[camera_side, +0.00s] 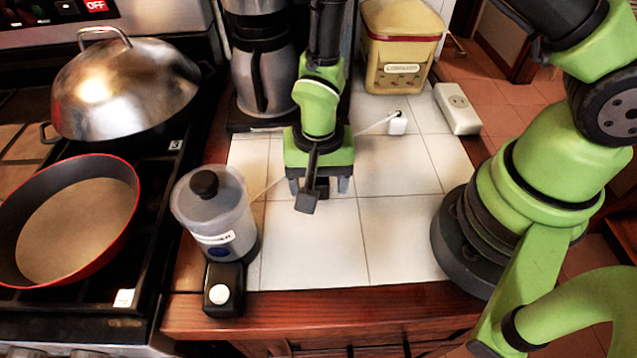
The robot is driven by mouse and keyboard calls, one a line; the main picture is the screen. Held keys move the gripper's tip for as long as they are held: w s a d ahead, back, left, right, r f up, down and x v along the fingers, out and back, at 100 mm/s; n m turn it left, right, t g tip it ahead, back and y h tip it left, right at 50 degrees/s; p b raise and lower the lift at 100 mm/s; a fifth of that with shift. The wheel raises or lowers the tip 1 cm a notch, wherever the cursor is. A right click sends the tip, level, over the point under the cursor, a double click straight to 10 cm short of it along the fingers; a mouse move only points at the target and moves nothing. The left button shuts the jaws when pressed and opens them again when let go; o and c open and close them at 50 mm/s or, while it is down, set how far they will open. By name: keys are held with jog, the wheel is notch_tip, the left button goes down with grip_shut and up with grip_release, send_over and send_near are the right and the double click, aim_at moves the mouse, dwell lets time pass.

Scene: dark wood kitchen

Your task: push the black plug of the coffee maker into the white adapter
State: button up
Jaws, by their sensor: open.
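My gripper (318,187) points down over the white tiles at the middle of the counter, its two fingers apart. A dark flat piece hangs in front of it and hides the space between the fingers. A small white block (397,126), which looks like the adapter, stands on the tiles behind and right of my gripper. A pale cord runs to its top, where a small dark spot shows; I cannot tell if this is the black plug. The coffee maker (265,70), black with a steel jug, stands at the back, partly hidden by my arm.
A white socket box (457,108) lies at the counter's right edge. A yellow tin (400,50) stands at the back. A clear-topped appliance (217,220) stands front left. A red-rimmed pan (75,215) and a lidded wok (125,85) sit on the stove. The front right tiles are clear.

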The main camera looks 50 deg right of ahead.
jog(key=c, duration=1)
jog(key=shift+o, duration=0.2)
notch_tip(320, 180, up, 10)
jog(key=shift+r, duration=0.1)
